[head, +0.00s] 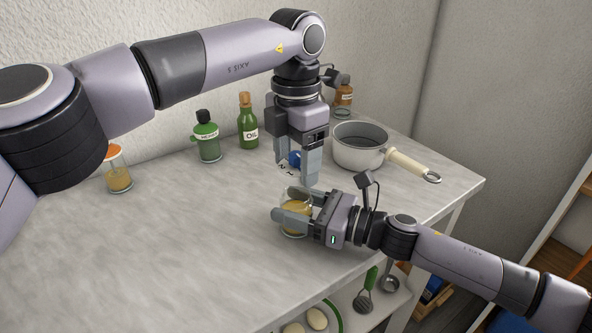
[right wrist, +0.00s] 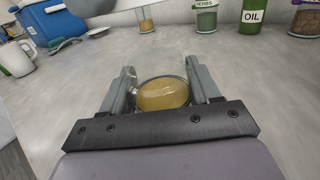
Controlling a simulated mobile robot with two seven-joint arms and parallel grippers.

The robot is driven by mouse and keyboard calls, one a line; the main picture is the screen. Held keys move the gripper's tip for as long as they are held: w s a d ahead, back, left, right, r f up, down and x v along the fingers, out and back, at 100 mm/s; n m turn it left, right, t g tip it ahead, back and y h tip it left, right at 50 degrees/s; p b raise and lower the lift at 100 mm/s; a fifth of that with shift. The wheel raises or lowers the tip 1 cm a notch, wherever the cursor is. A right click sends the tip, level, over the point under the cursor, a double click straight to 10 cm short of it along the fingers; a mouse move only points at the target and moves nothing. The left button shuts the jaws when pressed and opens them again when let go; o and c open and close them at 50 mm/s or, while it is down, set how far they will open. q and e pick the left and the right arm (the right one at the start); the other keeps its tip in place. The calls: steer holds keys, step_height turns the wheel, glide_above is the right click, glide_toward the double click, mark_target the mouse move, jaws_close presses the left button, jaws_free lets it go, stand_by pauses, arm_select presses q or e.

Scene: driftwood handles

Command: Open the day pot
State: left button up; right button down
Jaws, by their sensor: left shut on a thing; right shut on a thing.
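The pot, a small clear glass jar with yellow-tan contents (head: 297,231), stands at the front middle of the counter. My right gripper (head: 284,205) is shut around its sides. The right wrist view shows the jar (right wrist: 162,94) between both fingers, with its contents visible from above. My left gripper (head: 298,171) is directly above the jar, pointing down, shut on a small blue piece (head: 294,158) that looks like a lid. A gap shows between the blue piece and the jar. The left fingers partly hide the blue piece.
A saucepan (head: 361,147) is at the right. The counter's left front is clear. A shelf below holds utensils.

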steer(key=shift+c, duration=0.8)
jaws_free()
steer(key=shift+d, duration=0.15)
